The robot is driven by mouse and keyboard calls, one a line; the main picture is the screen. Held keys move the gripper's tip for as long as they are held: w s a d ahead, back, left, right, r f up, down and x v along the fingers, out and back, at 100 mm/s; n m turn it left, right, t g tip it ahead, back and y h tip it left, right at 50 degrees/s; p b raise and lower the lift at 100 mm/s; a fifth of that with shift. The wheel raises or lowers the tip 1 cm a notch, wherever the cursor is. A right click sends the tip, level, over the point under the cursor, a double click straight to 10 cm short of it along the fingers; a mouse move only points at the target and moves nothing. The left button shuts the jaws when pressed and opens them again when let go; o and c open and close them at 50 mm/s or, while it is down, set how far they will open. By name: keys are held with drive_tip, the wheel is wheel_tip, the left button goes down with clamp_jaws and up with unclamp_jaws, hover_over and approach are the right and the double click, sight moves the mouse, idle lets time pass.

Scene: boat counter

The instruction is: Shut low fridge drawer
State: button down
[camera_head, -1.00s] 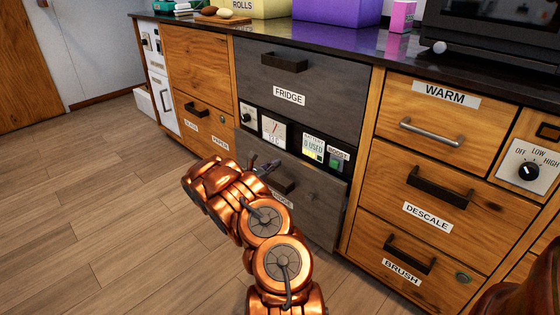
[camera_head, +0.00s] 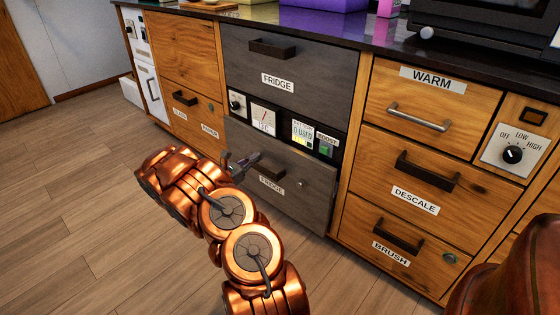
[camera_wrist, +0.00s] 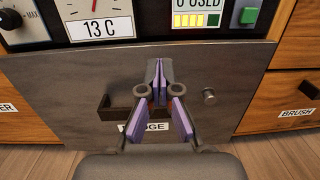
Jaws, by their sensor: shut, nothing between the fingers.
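The low fridge drawer (camera_head: 312,190) has a dark grey front under the control strip in the head view. Its top edge appears to stand slightly out from the cabinet. Its dark handle (camera_head: 270,173) and FRIDGE label are partly covered by my gripper (camera_head: 243,164).
The upper fridge drawer (camera_head: 300,80) looks flush. The control strip (camera_head: 285,125) with dial, gauge and green button lies just above the low drawer. Wooden drawers flank it, with the BRUSH drawer (camera_head: 372,225) to the right. The wooden floor (camera_head: 80,200) in front is clear.

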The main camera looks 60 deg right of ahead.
sight(292, 154)
drive_tip(key=shift+s+a+f+b, duration=1.7)
drive_tip(key=shift+s+b, duration=0.45)
drive_tip(key=shift+s, duration=0.35)
drive_tip(key=shift+t+y, duration=0.4)
drive_tip(key=d+b, duration=0.1)
drive_tip(key=d, duration=0.3)
drive_tip(key=s+d+b, duration=0.1)
drive_tip(key=d+b, duration=0.1)
drive_tip(key=d, duration=0.2)
drive_tip(key=s+d+b, duration=0.1)
drive_tip(key=d+b, duration=0.1)
drive_tip(key=d, duration=0.2)
drive_tip(key=shift+s+d+f, duration=0.2)
drive_tip(key=shift+s+d, duration=0.05)
drive_tip(key=shift+d, duration=0.55)
drive_tip(key=shift+s+d+r, duration=0.1)
drive_tip(key=shift+r, duration=0.05)
